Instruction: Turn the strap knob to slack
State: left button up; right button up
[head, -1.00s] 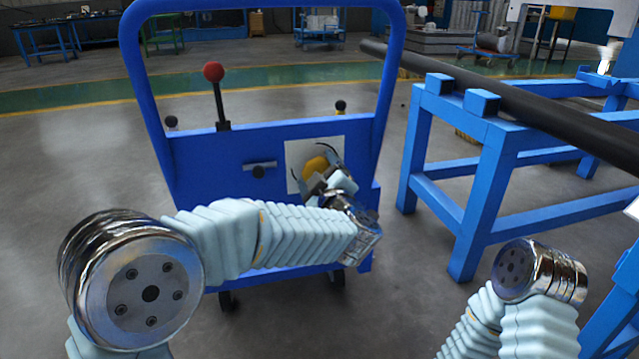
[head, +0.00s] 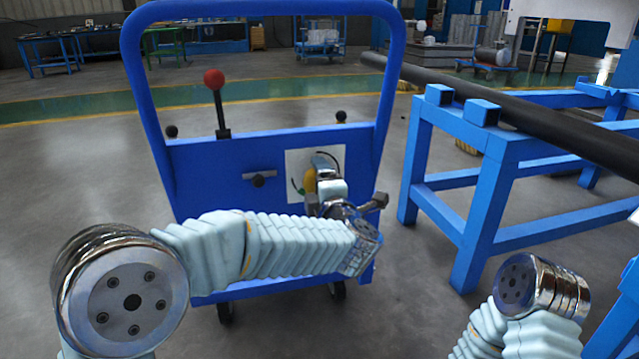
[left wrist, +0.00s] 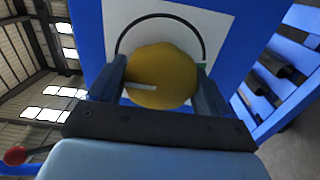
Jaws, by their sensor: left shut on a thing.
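The strap knob (left wrist: 160,75) is yellow and round, with a pale pointer line, on a white plate (left wrist: 205,15) with a dark arc. In the left wrist view the line points left and slightly up, and a small green mark shows at the arc's right end. In the head view the knob (head: 310,182) is partly hidden by my left gripper (head: 320,180). My left gripper (left wrist: 162,85) is shut on the knob, one finger on each side. My right gripper is out of view; only part of that arm shows at the lower right of the head view.
A blue stand (head: 485,190) with a long dark pipe (head: 540,115) is at the right. Open floor lies left of the cart.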

pick_arm(q)
jog(key=shift+f, duration=0.15)
dwell(0.4)
jog(key=o, duration=1)
jog(key=shift+s, duration=0.1)
jog(key=v, duration=1.3)
jog(key=shift+s+d+p, duration=0.15)
jog(key=shift+s+p, duration=0.15)
jog(key=shift+p, duration=0.1)
